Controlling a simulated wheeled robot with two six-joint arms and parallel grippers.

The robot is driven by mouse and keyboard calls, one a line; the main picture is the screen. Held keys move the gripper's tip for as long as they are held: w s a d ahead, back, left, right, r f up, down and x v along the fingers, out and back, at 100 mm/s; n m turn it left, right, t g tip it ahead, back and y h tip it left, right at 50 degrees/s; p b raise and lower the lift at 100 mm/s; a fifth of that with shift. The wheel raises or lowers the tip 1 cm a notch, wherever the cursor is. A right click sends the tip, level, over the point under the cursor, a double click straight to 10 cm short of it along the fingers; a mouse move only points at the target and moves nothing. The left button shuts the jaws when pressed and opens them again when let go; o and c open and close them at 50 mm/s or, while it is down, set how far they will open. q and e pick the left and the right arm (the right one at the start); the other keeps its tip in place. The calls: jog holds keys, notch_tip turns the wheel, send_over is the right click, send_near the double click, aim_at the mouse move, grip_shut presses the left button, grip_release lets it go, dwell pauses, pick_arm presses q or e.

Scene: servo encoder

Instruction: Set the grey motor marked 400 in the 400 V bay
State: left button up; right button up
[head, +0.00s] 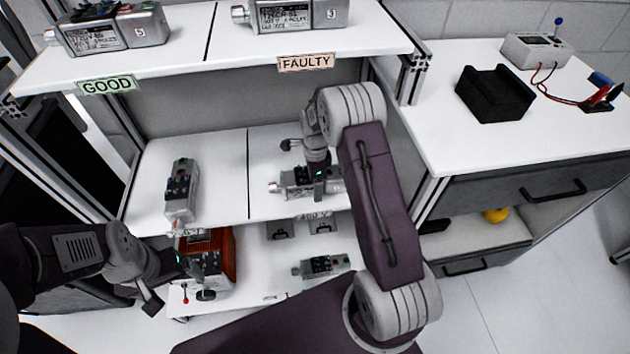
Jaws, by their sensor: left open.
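A grey motor (295,181) lies in the right half of the middle shelf, partly hidden by my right gripper (318,183), which reaches down onto it. Whether the jaws are closed on it cannot be made out. Another grey motor (180,192) lies in the left half of that shelf. A third (322,266) lies on the low shelf. Two more stand on the top shelf, at left (110,32) and right (285,14). No 400 mark or 400 V bay label is readable. My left gripper (180,296) is open and empty, in front of a red-brown box (222,245).
The top shelf bears GOOD (107,85) and FAULTY (306,63) labels. Small dark blocks (280,230) stand at the back of the low shelf. The right counter (440,110) holds a black cradle (495,93) and a meter (537,50) with leads; its front left is clear.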

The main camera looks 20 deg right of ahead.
jog(key=shift+r, duration=0.1)
notch_tip(320, 180, up, 6)
jog(key=shift+r+p, duration=0.2)
jog(key=shift+p, duration=0.8)
jog(key=shift+r, duration=0.6)
jog(key=shift+d, duration=0.15)
